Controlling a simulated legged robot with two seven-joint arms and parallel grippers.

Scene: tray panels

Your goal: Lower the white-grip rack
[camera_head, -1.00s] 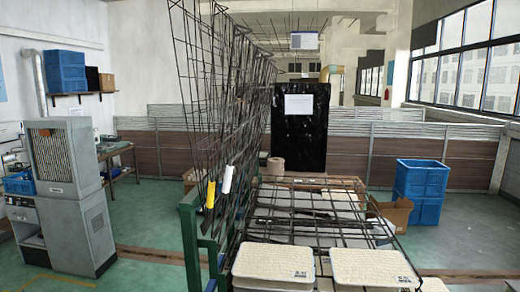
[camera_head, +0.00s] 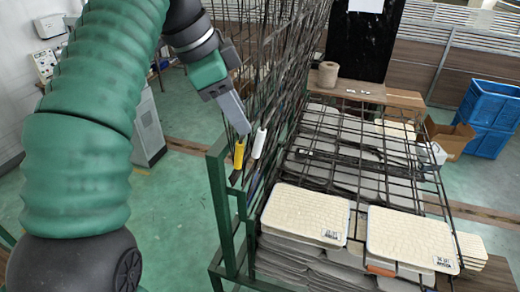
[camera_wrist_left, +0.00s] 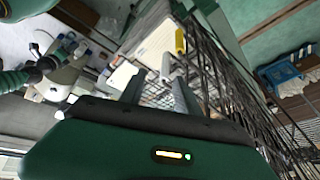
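Tall wire racks (camera_head: 291,62) stand upright above the left side of a green frame (camera_head: 219,195). A white grip (camera_head: 259,143) and a yellow grip (camera_head: 239,155) sit side by side at the racks' near edge. My left gripper (camera_head: 242,122) is just above and left of the white grip. In the left wrist view its two fingers (camera_wrist_left: 160,78) are apart. The white grip (camera_wrist_left: 166,68) shows between and just beyond the fingertips, the yellow grip (camera_wrist_left: 180,41) farther on. I cannot tell whether a finger touches the white grip. My right gripper is not clearly shown.
A lowered wire rack (camera_head: 350,165) lies over stacked panels, with two cream trays (camera_head: 307,213) (camera_head: 412,238) at its near end. A tape roll (camera_head: 328,75), a cardboard box (camera_head: 449,138) and blue crates (camera_head: 490,120) stand beyond.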

